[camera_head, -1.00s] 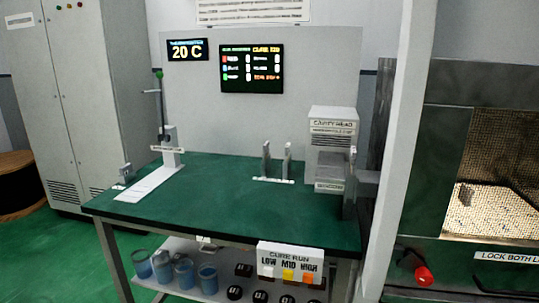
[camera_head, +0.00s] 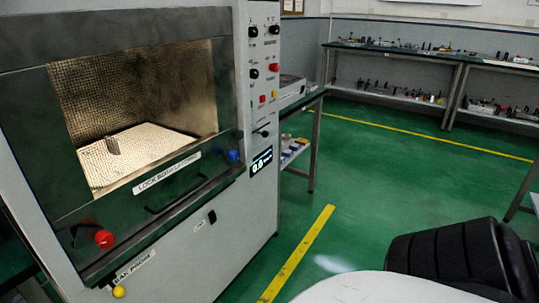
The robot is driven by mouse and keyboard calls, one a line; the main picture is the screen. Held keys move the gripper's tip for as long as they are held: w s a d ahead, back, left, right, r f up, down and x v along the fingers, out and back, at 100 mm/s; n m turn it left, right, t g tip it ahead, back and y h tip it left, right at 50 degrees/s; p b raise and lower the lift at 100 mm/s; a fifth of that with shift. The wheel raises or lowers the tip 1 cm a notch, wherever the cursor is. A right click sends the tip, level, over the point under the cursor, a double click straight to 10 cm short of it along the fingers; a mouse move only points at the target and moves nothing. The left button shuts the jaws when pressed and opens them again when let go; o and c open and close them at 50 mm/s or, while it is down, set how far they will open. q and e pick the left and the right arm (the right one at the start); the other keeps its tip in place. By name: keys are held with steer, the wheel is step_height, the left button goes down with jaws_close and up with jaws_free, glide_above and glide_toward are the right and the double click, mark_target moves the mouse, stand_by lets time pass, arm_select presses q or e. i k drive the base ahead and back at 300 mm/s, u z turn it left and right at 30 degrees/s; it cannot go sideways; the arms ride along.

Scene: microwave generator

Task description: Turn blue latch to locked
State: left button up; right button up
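The blue latch (camera_head: 233,156) is a small blue knob at the right end of the dark green frame below the microwave generator's (camera_head: 30,110) lit window. Whether it is turned to locked cannot be told at this size. A red knob (camera_head: 104,239) sits at the left end of the same frame. A label reading "LOCK BOTH" (camera_head: 167,173) and a dark handle bar lie between the two knobs. Behind the window is a pale perforated floor (camera_head: 140,150) with a small dark upright piece on it. Neither of my grippers shows in this view.
A control panel (camera_head: 262,70) with knobs and buttons runs up the machine's right side. A yellow knob (camera_head: 119,292) is low at the left. A black chair (camera_head: 455,262) stands at the lower right. The green floor (camera_head: 375,190) between machine and benches is open.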

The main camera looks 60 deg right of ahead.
mark_target(231, 156)
steer(key=z, duration=0.55)
steer(key=k, duration=0.15)
steer(key=z, duration=0.4)
steer(key=i, duration=1.1)
steer(key=z, duration=0.4)
